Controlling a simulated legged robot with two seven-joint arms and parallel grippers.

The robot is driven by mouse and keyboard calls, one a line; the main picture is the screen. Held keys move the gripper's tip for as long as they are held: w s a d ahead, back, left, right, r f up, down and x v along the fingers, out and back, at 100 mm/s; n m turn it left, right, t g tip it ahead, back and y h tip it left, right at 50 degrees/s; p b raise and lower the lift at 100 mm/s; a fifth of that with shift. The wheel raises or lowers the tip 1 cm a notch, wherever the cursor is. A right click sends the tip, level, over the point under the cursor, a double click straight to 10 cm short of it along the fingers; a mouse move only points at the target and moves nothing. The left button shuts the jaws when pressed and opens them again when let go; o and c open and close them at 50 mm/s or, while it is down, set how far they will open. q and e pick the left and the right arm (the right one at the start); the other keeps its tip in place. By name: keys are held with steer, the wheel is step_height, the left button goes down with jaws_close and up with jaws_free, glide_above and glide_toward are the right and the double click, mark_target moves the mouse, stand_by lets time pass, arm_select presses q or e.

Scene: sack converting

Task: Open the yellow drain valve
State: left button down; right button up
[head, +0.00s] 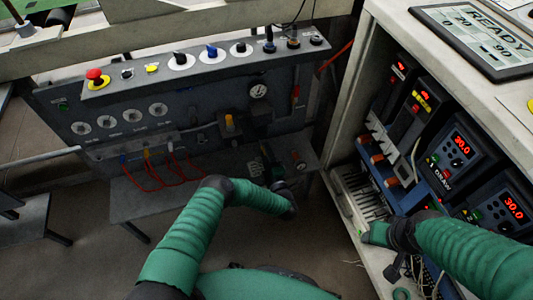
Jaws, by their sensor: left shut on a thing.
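My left arm reaches forward to the grey pneumatic panel (190,112). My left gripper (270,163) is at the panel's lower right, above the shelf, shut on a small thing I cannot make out. The yellow drain valve cannot be picked out for certain. A yellow-orange knob (229,122) stands up from the dark unit at the panel's middle, apart from the gripper. A small yellow-orange fitting (146,154) sits at the lower left above red hoses. My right gripper (367,236) is low in the cabinet at the right; its fingers are too unclear to tell their state.
A control strip (200,63) with a red stop button (95,76) tops the panel. Red hoses (160,183) loop below it. A white cabinet (345,90) holding lit red displays (462,143) stands close on the right. The grey shelf (140,205) has bare room at left.

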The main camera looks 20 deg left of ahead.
arm_select(q)
steer(key=shift+s+f+n, duration=0.1)
steer(key=shift+f+n, duration=0.1)
steer(key=shift+n, duration=0.5)
steer(key=shift+f, duration=0.1)
steer(key=c, duration=1.1)
jaws_free()
steer(key=shift+o, duration=1.3)
steer(key=shift+a, duration=0.1)
